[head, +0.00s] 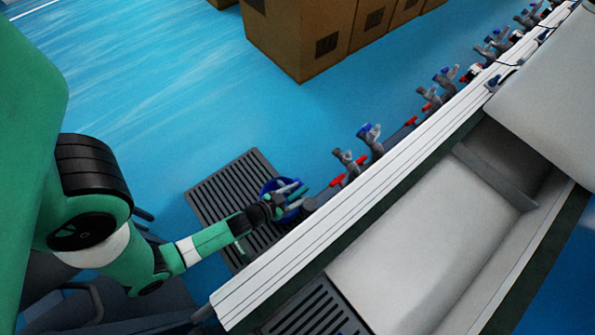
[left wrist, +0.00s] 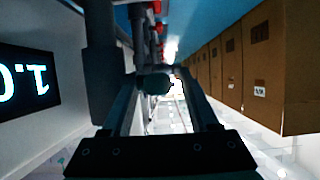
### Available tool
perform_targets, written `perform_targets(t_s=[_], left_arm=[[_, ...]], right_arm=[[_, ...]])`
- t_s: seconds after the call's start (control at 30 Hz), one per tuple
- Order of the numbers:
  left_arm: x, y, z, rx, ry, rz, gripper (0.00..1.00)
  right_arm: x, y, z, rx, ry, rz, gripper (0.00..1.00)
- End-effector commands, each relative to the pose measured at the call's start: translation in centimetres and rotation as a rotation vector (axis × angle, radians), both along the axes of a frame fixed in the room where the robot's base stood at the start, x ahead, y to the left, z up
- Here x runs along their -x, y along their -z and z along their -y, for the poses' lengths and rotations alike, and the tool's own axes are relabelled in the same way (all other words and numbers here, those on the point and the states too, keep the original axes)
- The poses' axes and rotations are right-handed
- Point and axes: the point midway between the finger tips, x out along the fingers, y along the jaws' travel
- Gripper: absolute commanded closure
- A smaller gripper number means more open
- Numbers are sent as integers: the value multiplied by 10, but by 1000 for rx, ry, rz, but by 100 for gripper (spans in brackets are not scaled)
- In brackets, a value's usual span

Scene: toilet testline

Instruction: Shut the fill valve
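A blue round handwheel (head: 266,186) shows at the near end of the valve row, beside the white rail; I take it to be the fill valve. My left gripper (head: 288,198) is at this wheel and covers much of it. In the left wrist view my left gripper (left wrist: 160,88) has its two fingers apart, with a dark rounded piece (left wrist: 154,84) seen between them. I cannot tell whether the fingers touch it. My right gripper is not in view.
A white rail (head: 330,220) runs diagonally beside the grey conveyor trough. Several grey valves with red and blue handles (head: 370,134) line its far side. A dark grating (head: 225,190) lies on the blue floor. Cardboard boxes (head: 300,35) stand at the back. A lit display (left wrist: 25,75) is at left.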

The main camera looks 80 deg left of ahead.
Motion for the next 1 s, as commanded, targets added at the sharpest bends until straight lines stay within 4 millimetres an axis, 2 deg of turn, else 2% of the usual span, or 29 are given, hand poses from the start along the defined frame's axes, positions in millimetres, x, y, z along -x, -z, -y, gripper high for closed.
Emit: perform_targets(t_s=[0.23,0.37,0.47,0.6,0.87,1.0], left_arm=[[0,-1,0,-1,0,2,40],[8,-4,4,0,1,0,40],[23,-12,11,1,1,-1,40],[53,-27,25,0,4,-2,40],[73,-39,34,-2,3,-1,40],[91,-47,41,1,3,1,40]], right_arm=[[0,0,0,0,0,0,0],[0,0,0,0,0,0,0],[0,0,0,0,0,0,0],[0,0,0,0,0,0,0],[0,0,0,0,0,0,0],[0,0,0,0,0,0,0]])
